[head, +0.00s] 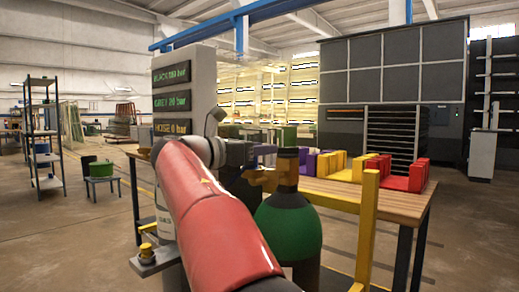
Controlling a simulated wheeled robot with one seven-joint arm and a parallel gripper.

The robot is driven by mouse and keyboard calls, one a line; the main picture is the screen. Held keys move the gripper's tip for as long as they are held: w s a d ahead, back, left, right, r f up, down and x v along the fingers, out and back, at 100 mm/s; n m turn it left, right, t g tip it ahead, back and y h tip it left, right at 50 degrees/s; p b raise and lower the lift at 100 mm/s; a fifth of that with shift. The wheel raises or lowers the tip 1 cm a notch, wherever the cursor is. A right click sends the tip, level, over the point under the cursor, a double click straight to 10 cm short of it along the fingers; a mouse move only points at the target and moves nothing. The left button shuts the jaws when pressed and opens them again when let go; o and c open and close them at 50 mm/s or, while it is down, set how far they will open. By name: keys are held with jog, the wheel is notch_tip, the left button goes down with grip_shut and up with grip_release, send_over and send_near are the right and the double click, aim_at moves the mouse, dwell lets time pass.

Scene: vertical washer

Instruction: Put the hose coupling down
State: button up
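My red arm reaches in from the bottom middle, and its pale wrist bends toward the workbench. My gripper (243,160) is at the far end, small and dark, partly hidden by the wrist. The fingers are too small and covered to read.
A green tank (289,226) stands close on the right, beside a yellow post (368,228). A brass fitting (147,252) sits on a bracket at lower left. A display panel (172,75) stands behind the arm. The wooden workbench (400,200) carries coloured holders. Open floor lies left.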

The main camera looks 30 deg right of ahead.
jog(key=shift+o, duration=0.7)
jog(key=shift+r, duration=0.1)
jog(key=shift+a+r, duration=0.1)
jog(key=s+a, duration=0.2)
jog(key=a, duration=0.9)
jog(key=shift+a, duration=0.35)
